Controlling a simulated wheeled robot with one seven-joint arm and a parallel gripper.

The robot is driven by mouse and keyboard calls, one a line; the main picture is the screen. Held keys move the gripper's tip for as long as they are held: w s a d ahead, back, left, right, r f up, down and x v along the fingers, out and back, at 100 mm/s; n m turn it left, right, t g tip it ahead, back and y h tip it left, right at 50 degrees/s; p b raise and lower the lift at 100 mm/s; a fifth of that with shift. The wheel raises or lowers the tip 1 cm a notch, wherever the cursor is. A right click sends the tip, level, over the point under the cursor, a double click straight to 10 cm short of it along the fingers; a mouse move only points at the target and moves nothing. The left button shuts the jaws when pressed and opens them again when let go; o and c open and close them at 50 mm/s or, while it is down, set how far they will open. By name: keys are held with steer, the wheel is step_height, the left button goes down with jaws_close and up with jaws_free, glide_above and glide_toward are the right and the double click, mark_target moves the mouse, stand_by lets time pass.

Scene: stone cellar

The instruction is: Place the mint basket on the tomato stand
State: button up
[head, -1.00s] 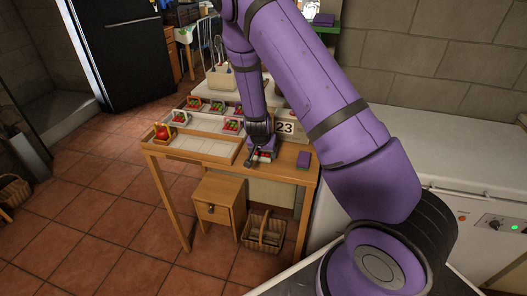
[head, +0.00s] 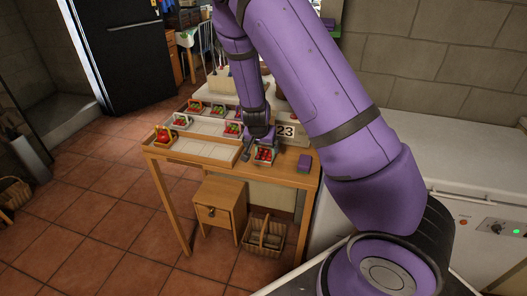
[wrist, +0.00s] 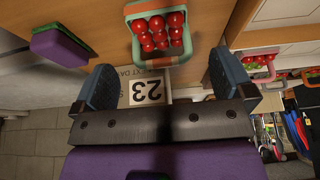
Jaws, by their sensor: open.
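The mint basket (head: 264,156), filled with red tomatoes, stands on the wooden table top just right of the stand's front tier. In the wrist view the mint basket (wrist: 157,58) shows its pale green rim and handle, beyond and between my spread fingers. My gripper (head: 258,140) is open and empty just above and behind the basket; its dark fingers also show in the wrist view (wrist: 163,72). The tomato stand (head: 205,150) is a tiered wooden tray to the left of my gripper. Its front tier is bare except for a basket at the left end.
Other tomato baskets (head: 180,121) sit on the stand's upper tiers. A purple block (head: 304,163) lies on the table to the right. A small cabinet (head: 219,203) and a wicker basket (head: 264,236) are below the table.

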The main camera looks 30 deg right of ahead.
steer(key=s+a+r+n+y, duration=0.25)
steer(key=s+r, duration=0.45)
steer(key=r, duration=0.6)
steer(key=s+a+r+n+y, duration=0.2)
steer(key=s+a+r+y, duration=0.3)
steer(key=r, duration=0.7)
steer(key=s+r+n+h, duration=0.1)
steer(key=s+r, duration=0.2)
steer(key=s, duration=0.3)
steer(key=s+r+n+t+h, duration=0.1)
steer(key=s+r+n+h, duration=0.1)
steer(key=s+r, duration=0.2)
steer(key=s+r+n+t+h, duration=0.1)
steer(key=s+r, duration=0.2)
steer(key=s, duration=0.7)
steer(key=shift+s+d+r, duration=0.2)
steer(key=shift+d+r, duration=0.2)
steer(key=shift+d, duration=0.05)
steer(key=shift+n, duration=0.25)
